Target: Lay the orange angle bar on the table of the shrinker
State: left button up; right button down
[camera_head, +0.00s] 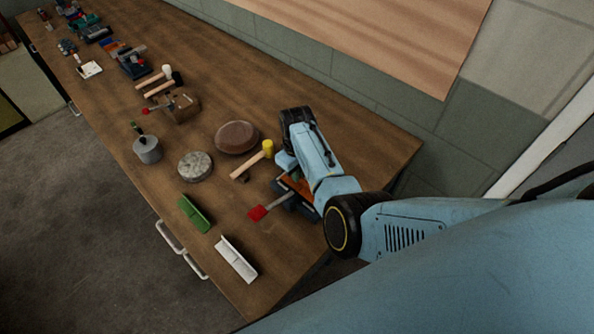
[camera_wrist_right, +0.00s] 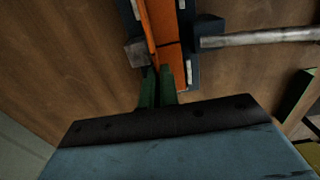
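The orange angle bar (camera_wrist_right: 163,35) lies lengthwise over the dark body of the shrinker (camera_wrist_right: 193,75) in the right wrist view. Its near end reaches the green fingertips of my right gripper (camera_wrist_right: 158,78). The fingers are close together, with the bar's thin upright flange between their tips. In the head view the shrinker (camera_head: 285,200) is at the near right end of the bench, partly hidden by my right arm. A little of the orange bar (camera_head: 300,186) shows there; my right fingertips are mostly hidden. My left gripper is in neither view.
The shrinker's lever with a red grip (camera_head: 258,212) points left. A yellow-headed mallet (camera_head: 266,150), a green angle piece (camera_head: 194,213) and a white angle piece (camera_head: 236,259) lie nearby on the wooden bench (camera_head: 330,130). A brown round pad (camera_head: 237,137) is farther back.

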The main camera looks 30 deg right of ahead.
jog(key=shift+f+b, duration=0.35)
jog(key=shift+f, duration=0.3)
jog(key=c, duration=1.6)
grip_release()
notch_tip(320, 180, up, 13)
jog(key=shift+r+p, duration=0.2)
jog(key=shift+p, duration=0.45)
